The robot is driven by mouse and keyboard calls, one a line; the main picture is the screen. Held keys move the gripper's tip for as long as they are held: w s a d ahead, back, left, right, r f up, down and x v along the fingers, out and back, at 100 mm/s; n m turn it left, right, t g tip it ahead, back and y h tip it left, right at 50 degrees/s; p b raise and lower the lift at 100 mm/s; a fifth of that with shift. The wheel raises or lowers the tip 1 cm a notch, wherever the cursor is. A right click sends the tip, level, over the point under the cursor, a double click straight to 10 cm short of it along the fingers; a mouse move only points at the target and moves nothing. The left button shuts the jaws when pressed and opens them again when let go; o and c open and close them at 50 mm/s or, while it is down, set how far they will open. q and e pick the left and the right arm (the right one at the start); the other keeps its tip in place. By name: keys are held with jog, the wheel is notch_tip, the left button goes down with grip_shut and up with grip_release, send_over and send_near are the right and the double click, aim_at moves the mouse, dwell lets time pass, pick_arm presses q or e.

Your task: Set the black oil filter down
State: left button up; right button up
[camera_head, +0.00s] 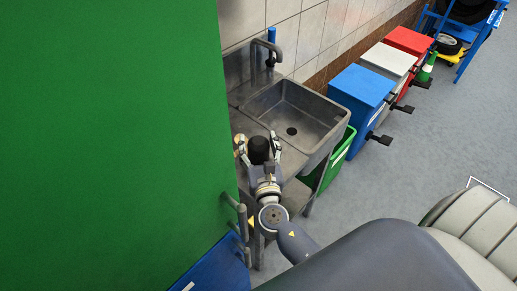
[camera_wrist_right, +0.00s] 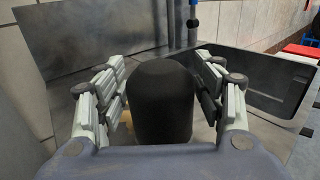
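The black oil filter (camera_head: 258,150) stands upright on the flat metal top beside the sink basin. In the right wrist view, the filter (camera_wrist_right: 161,105) fills the middle, between the two fingers. My right gripper (camera_head: 259,146) is around it, one finger on each side. Narrow gaps show between the finger pads (camera_wrist_right: 160,85) and the filter's sides, so the fingers look open. The filter's underside is hidden. My left gripper is not in view.
The metal sink basin (camera_head: 306,108) and its tap (camera_head: 267,46) lie beyond the filter. A large green panel (camera_head: 105,120) with handles stands close on the left. Blue (camera_head: 362,84), white and red bins line the wall; open floor lies to the right.

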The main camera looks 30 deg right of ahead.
jog(key=c, duration=0.8)
jog(key=shift+c, duration=0.4)
jog(key=shift+r, duration=0.2)
